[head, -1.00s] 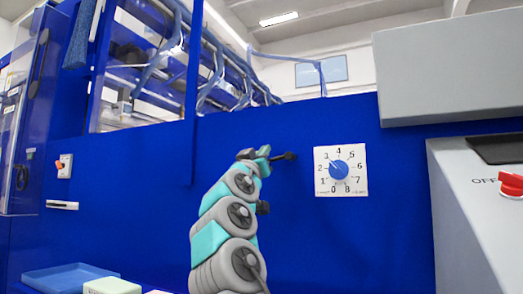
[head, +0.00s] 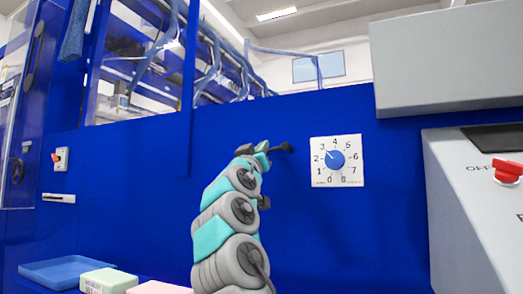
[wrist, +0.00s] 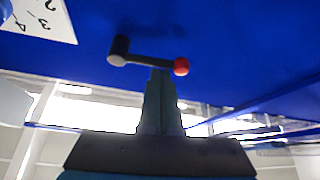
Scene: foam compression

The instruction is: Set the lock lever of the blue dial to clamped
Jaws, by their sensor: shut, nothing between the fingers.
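The blue dial (head: 336,160) sits on a white numbered plate on the blue wall, its pointer toward the 2–3 side. Left of it is the dark lock lever (head: 286,147), whose arm extends left toward my gripper (head: 262,151). In the wrist view the lever (wrist: 145,59) has a dark hub at left and a red ball end at right. My gripper (wrist: 160,75) is shut and empty, its fingertips at the lever's arm beside the red ball. I cannot tell whether they touch. Part of the dial plate (wrist: 42,18) shows at the wrist view's upper left.
A grey machine (head: 465,220) with a red knob (head: 507,171) stands at right, below a grey box (head: 450,65). A blue tray (head: 62,271), a green block (head: 108,281) and a pink block (head: 160,288) are at lower left. A small switch (head: 60,159) is on the left wall.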

